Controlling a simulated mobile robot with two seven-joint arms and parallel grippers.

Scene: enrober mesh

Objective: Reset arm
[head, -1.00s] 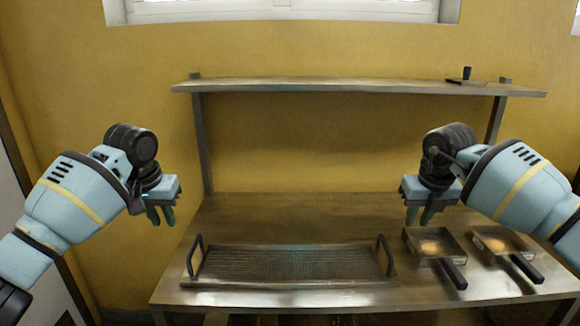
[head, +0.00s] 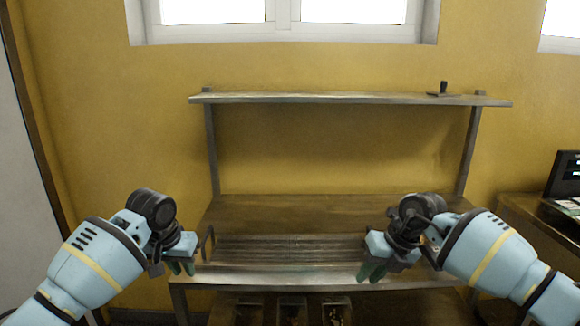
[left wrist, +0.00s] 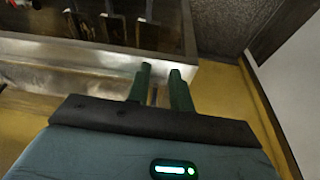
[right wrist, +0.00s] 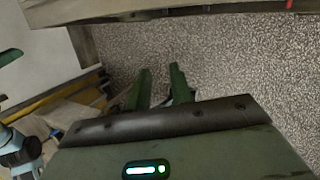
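My left gripper (head: 180,267) hangs in front of the left end of the table in the head view. Its two green fingers stand apart with nothing between them in the left wrist view (left wrist: 160,70). My right gripper (head: 373,271) hangs in front of the table's right part. Its fingers are also apart and empty in the right wrist view (right wrist: 160,70), above speckled floor. A mesh tray (head: 290,249) lies on the metal table between the grippers. Its left handle shows; its right end is hidden by my right gripper.
A shelf (head: 340,98) spans above the table (head: 300,207), with a small dark-handled tool (head: 443,91) on its right end. Bins (head: 292,311) sit below the tabletop. Another table with a dark screen (head: 563,174) stands at right. A window (head: 285,20) is behind.

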